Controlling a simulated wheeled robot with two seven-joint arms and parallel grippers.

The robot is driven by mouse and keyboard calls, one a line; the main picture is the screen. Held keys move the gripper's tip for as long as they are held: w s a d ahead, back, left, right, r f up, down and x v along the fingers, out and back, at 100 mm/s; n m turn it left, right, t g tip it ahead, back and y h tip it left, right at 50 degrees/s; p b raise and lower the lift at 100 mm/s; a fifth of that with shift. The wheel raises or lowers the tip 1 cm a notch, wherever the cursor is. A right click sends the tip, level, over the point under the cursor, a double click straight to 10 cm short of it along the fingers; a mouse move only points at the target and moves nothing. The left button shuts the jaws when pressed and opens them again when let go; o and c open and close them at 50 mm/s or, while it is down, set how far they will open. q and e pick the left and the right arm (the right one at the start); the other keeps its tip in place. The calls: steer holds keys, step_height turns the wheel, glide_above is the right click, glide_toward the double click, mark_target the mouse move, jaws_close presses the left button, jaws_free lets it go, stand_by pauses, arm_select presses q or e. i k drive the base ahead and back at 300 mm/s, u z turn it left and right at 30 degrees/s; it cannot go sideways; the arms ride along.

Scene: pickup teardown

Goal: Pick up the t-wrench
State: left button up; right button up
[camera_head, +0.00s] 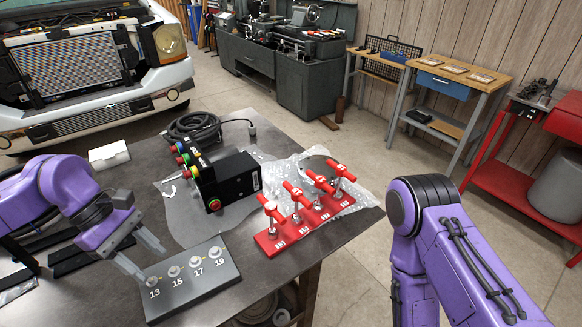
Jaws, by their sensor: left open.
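Several red-handled t-wrenches (318,181) stand upright in a red rack (299,232) with white labels, near the right edge of the dark table. A dark block (196,284) with metal sockets marked 13, 15, 17 and 19 lies nearer, in front of the rack to the left. My left gripper (146,257) is open and empty, its fingers apart over the left end of the block by the 13 socket. It is well to the left of the t-wrenches. My right arm shows at the right, but its gripper is out of view.
A black control box (232,178) with coloured buttons and a coiled cable (192,125) sit on the table behind the block. Clear plastic wrap (365,197) lies around the rack. A white box (109,155) stands at the back left. A pickup front (85,70) is beyond.

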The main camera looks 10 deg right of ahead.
mark_target(341, 170)
steer(key=z, duration=0.7)
